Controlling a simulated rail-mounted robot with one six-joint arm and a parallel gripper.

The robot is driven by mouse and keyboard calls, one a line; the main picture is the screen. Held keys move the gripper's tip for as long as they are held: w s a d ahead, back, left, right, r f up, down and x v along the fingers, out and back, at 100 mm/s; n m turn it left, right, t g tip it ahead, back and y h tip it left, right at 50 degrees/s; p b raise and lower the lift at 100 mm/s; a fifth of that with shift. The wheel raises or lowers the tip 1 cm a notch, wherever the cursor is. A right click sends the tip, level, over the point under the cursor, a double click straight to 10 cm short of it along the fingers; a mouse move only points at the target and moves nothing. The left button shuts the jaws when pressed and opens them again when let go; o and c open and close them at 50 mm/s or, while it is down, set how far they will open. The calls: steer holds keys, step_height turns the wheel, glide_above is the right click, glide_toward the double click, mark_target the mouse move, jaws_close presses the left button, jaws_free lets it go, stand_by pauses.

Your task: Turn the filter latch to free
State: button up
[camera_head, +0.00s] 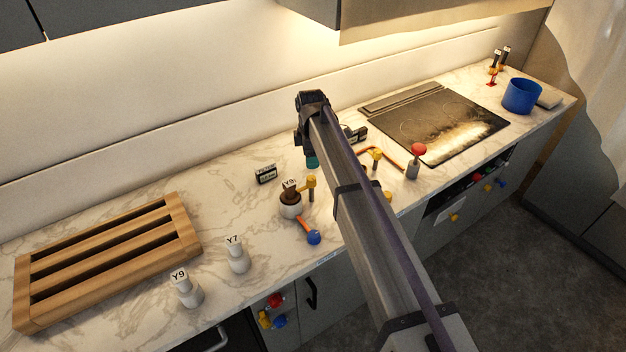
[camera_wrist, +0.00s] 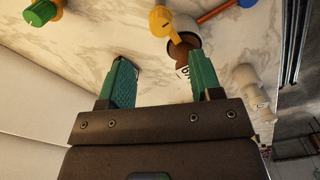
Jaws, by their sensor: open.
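A yellow latch (camera_head: 310,182) stands on a post on the marble counter, beside a white cup (camera_head: 290,207) holding a brown filter (camera_head: 289,195) with a label on top. In the wrist view the yellow latch (camera_wrist: 165,22) is at the top, its tongue pointing over the brown filter (camera_wrist: 184,54). My gripper (camera_head: 312,161) is mostly hidden by my arm in the head view, above the counter behind the latch. In the wrist view my gripper (camera_wrist: 162,82) has its green fingers apart with nothing between them.
An orange lever with a blue ball (camera_head: 313,237) lies in front of the cup. White pieces Y7 (camera_head: 238,255) and Y9 (camera_head: 188,288) and a wooden rack (camera_head: 110,255) stand left. A small dark display (camera_head: 266,174) is behind. A red-topped post (camera_head: 414,160) and cooktop (camera_head: 435,122) are right.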

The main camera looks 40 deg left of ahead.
mark_target(311, 178)
step_height(311, 178, down, 9)
steer(key=b, duration=0.8)
steer(key=shift+s+f, duration=0.1)
steer(key=shift+f, duration=0.05)
steer(key=c, duration=0.9)
